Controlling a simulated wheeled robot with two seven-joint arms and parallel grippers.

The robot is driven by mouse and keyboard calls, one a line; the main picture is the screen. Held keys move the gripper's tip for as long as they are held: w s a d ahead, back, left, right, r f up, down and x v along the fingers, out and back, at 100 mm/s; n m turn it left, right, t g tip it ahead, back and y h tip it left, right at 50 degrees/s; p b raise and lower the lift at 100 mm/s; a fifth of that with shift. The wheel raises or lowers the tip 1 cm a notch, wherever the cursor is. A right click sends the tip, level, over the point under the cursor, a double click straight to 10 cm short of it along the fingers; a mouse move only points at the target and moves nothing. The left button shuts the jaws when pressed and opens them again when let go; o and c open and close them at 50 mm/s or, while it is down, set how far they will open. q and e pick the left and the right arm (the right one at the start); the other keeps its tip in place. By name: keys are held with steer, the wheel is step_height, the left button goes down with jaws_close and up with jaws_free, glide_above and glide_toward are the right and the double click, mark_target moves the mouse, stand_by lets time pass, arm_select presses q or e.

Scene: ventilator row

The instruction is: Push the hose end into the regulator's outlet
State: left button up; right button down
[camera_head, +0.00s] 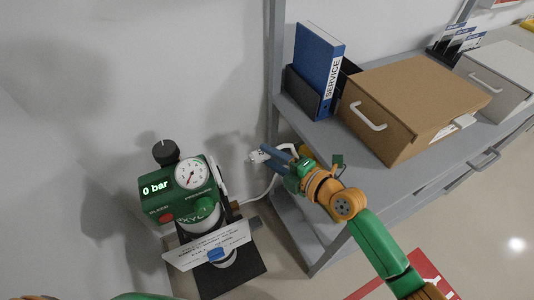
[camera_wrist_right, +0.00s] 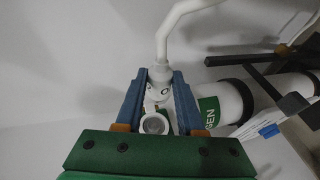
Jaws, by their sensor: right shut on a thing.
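The green regulator (camera_head: 178,193) has a round gauge, a "0 bar" display and a black knob. It sits atop a white cylinder against the wall. My right gripper (camera_head: 262,154) is to its right, apart from it, with blue fingers shut on the white hose end (camera_head: 254,157). In the right wrist view, the hose end (camera_wrist_right: 158,75) sits between both fingers, and the white hose (camera_wrist_right: 172,28) leads up from it. I cannot make out the regulator's outlet. The cylinder (camera_wrist_right: 232,100) shows right of the fingers there. My left gripper is out of view; only part of my left arm shows.
A grey shelf (camera_head: 398,185) stands at the right, holding a brown drawer box (camera_head: 410,100) and a blue SERVICE binder (camera_head: 318,68). A paper tag (camera_head: 206,246) hangs on the cylinder, above a dark base (camera_head: 245,283). Open wall lies between regulator and shelf.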

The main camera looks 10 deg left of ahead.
mark_target(255, 162)
steer(key=shift+s+r+p, duration=0.35)
steer(key=shift+s+p, duration=0.15)
steer(key=shift+s, duration=0.15)
steer(key=shift+s+a, duration=0.25)
steer(key=shift+s+a+f+p, duration=0.1)
steer(key=shift+s+a+p, duration=0.1)
steer(key=shift+a+p, duration=0.25)
steer(key=shift+s+a+f+p, duration=0.1)
steer(key=shift+s+a+p, duration=0.1)
steer(key=shift+a+p, duration=0.25)
steer(key=shift+s+a+p, duration=0.5)
steer(key=shift+s+a, duration=0.1)
steer(key=shift+a, duration=0.3)
steer(key=shift+s+a, duration=0.1)
steer(key=shift+s, duration=0.05)
steer(key=shift+s+a+p, duration=0.4)
steer(key=shift+s+a, duration=0.25)
steer(key=shift+a, duration=0.3)
stand_by(0.7)
